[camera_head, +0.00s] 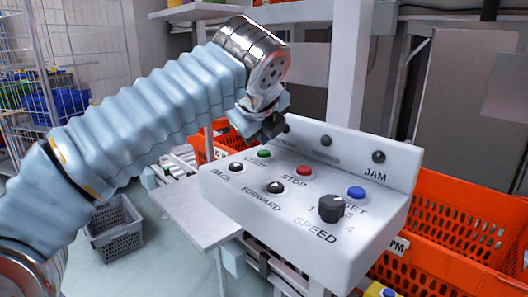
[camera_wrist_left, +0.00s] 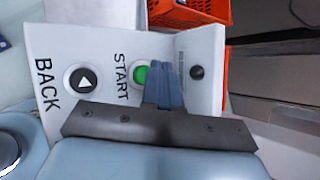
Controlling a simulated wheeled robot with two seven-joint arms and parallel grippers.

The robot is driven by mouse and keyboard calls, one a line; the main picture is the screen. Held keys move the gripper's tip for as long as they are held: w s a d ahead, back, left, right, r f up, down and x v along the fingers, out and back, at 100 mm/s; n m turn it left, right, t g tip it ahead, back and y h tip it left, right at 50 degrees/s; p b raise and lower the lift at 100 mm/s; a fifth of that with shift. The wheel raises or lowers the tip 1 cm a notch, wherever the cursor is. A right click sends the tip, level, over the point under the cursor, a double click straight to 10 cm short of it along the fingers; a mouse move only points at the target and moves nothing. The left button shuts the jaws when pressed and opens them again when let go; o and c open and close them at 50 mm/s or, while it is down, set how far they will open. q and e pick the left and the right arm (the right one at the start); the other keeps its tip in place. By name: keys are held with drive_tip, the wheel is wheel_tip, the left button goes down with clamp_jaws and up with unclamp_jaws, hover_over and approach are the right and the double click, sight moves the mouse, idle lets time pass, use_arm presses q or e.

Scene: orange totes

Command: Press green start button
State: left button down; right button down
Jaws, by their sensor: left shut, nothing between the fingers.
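The green start button (camera_head: 264,153) is on the top face of a white control box (camera_head: 222,178), in the back left part of the panel. My left gripper (camera_head: 274,126) hangs above and just behind the button in the head view. In the left wrist view the green button (camera_wrist_left: 141,75) shows beside the START label, partly covered by the shut fingers of my left gripper (camera_wrist_left: 165,88). The fingers hold nothing. I cannot tell whether the fingertips touch the panel. My right gripper is not in view.
The panel also has a red STOP button (camera_head: 304,171), a blue button (camera_head: 356,192), BACK (camera_head: 235,167) and FORWARD (camera_head: 276,188) buttons, and a black SPEED knob (camera_head: 331,208). A white post (camera_head: 347,70) rises behind the box. Orange totes (camera_head: 462,218) stand behind and right.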

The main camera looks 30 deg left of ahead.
sight(263, 154)
use_arm(q)
drive_tip(key=shift+f, duration=0.35)
drive_tip(key=shift+f+b, duration=0.4)
drive_tip(key=shift+f, duration=0.05)
idle(0.5)
idle(0.4)
drive_tip(key=shift+r+p, duration=0.9)
drive_tip(key=shift+p, duration=0.2)
wheel_tip(263, 154, up, 2)
drive_tip(key=shift+r+p, duration=0.1)
drive_tip(key=shift+p, duration=0.3)
drive_tip(key=shift+r, duration=1.4)
